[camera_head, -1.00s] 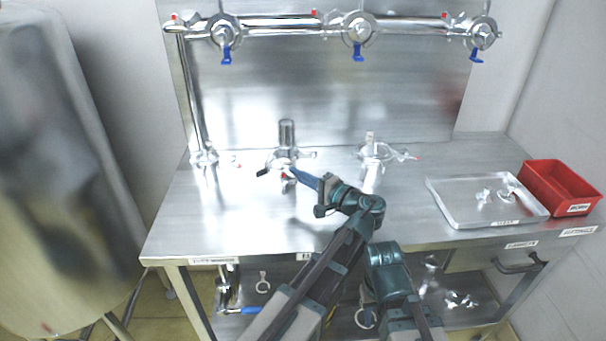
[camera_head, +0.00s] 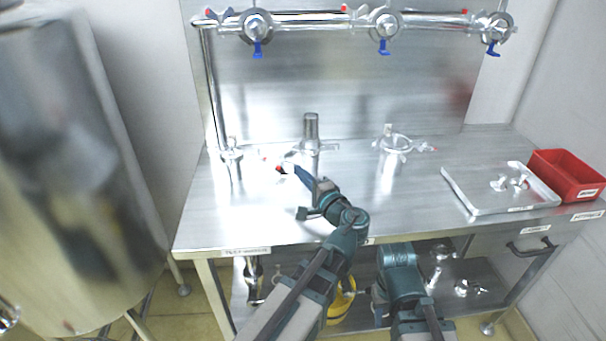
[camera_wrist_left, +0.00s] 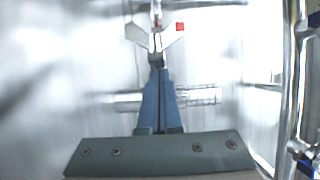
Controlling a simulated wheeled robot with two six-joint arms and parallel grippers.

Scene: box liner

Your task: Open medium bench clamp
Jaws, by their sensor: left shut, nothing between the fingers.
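A metal clamp (camera_head: 317,149) with wing-like handles sits around the base of a short upright pipe (camera_head: 311,128), the middle of three fittings on the steel bench. I cannot tell from the pictures which fitting is the medium one. My left gripper (camera_head: 291,167) is shut and empty, its blue fingers together just in front of this fitting. In the left wrist view, the shut fingertips (camera_wrist_left: 158,70) meet or nearly touch a small metal piece (camera_wrist_left: 150,40) with a red end; contact is unclear. My right arm shows at the bottom, but its gripper is out of view.
Other fittings stand left (camera_head: 231,153) and right (camera_head: 396,143) on the bench (camera_head: 420,200). A metal tray (camera_head: 475,195) and a red bin (camera_head: 570,178) are at the right. Valved pipework (camera_head: 320,24) runs above. A large tank (camera_head: 70,180) stands at the left.

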